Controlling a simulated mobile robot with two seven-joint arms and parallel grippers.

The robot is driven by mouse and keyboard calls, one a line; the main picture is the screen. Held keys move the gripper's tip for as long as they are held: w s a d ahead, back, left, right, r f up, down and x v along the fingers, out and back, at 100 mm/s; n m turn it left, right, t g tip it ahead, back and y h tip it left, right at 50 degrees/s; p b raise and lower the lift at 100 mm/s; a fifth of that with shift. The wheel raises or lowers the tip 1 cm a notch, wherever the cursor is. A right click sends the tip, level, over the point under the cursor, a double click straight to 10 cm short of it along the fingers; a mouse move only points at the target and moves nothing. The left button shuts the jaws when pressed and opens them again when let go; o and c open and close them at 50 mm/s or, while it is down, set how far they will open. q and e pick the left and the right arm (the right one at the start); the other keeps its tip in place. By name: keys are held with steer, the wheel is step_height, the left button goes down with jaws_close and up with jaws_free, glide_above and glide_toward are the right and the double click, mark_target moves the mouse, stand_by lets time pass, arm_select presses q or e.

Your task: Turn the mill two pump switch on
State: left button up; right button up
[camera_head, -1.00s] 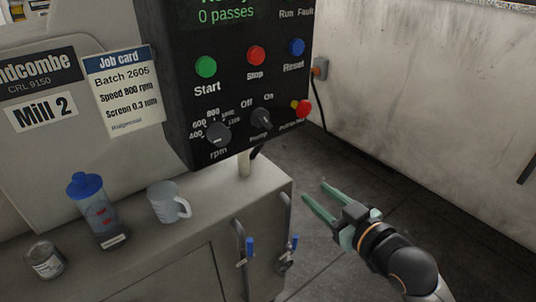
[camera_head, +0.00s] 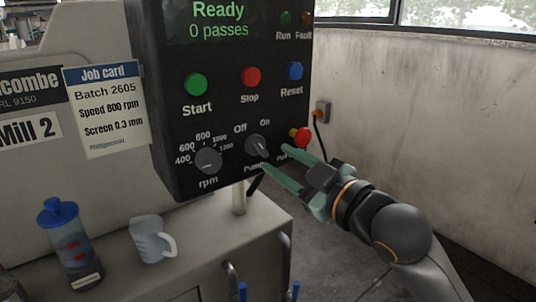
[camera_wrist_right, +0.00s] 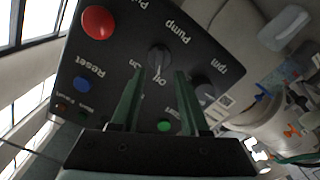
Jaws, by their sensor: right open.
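The mill two control panel (camera_head: 225,105) hangs above the cabinet. Its pump switch (camera_head: 257,146) is a dark rotary knob low on the panel, with Off at its upper left and On above it. The knob's pointer appears turned toward Off, and the wrist view also shows the switch (camera_wrist_right: 158,57) with its mark toward Off. My right gripper (camera_head: 276,158) is open and empty, just right of the knob in the head view. In the wrist view its fingertips straddle the line to the switch, seemingly short of it. My left gripper is not in view.
The rpm knob (camera_head: 208,160) is left of the pump switch. A red button (camera_head: 302,136) is close by on the right. Start (camera_head: 196,85), Stop (camera_head: 251,76) and Reset (camera_head: 295,71) buttons are above. A blue-capped bottle (camera_head: 72,250) and a jug (camera_head: 151,240) stand on the cabinet.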

mark_target(263, 150)
steer(key=shift+x, duration=2.4)
steer(key=shift+c, duration=0.3)
jaws_close()
